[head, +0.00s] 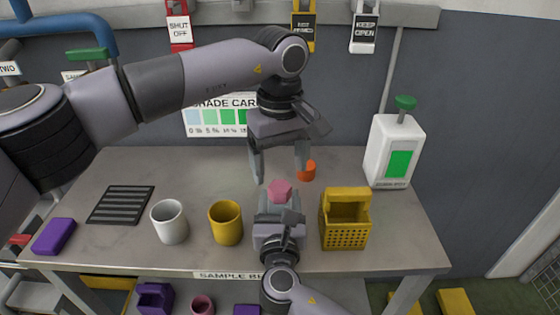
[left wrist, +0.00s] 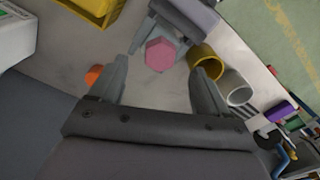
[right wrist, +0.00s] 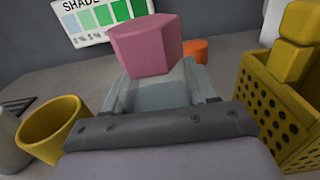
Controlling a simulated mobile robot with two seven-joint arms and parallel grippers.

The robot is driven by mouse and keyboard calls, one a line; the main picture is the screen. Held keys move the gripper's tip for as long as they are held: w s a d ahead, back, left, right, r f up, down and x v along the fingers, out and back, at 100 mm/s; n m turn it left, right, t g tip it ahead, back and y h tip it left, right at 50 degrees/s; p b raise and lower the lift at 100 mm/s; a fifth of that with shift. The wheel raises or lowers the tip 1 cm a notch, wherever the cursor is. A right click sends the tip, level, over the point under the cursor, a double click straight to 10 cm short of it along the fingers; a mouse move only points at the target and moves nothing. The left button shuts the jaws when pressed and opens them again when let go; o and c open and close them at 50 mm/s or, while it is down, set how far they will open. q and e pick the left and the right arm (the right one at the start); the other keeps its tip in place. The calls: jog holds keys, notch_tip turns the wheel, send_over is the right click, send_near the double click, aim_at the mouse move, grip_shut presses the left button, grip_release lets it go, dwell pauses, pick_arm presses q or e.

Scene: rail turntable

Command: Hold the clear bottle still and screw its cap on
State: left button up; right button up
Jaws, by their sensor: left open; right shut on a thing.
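The pink six-sided cap (head: 280,190) sits on top of the clear bottle, whose pale see-through body (right wrist: 160,95) shows below it in the right wrist view. I cannot tell how tightly the cap is seated. My right gripper (head: 279,215) is shut on the bottle and holds it upright near the table's front middle. My left gripper (head: 280,172) is open and points down from above, close to the cap. In the left wrist view the cap (left wrist: 160,55) shows between and just beyond the two fingertips, with no clear contact.
An orange cylinder (head: 307,171) stands behind the cap. A yellow basket (head: 345,234) is to the right, a yellow cup (head: 225,223) and white cup (head: 169,222) to the left. A white dispenser (head: 394,151) stands at the back right. The back left of the table (head: 190,165) is clear.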

aim_at(280, 187)
pick_arm(q)
jog(key=shift+n, duration=0.5)
jog(key=shift+f, duration=2)
jog(key=c, duration=1.3)
jog(key=shift+m, duration=2.3)
jog(key=shift+c, duration=0.2)
jog(key=o, duration=1.3)
jog(key=shift+c, duration=0.2)
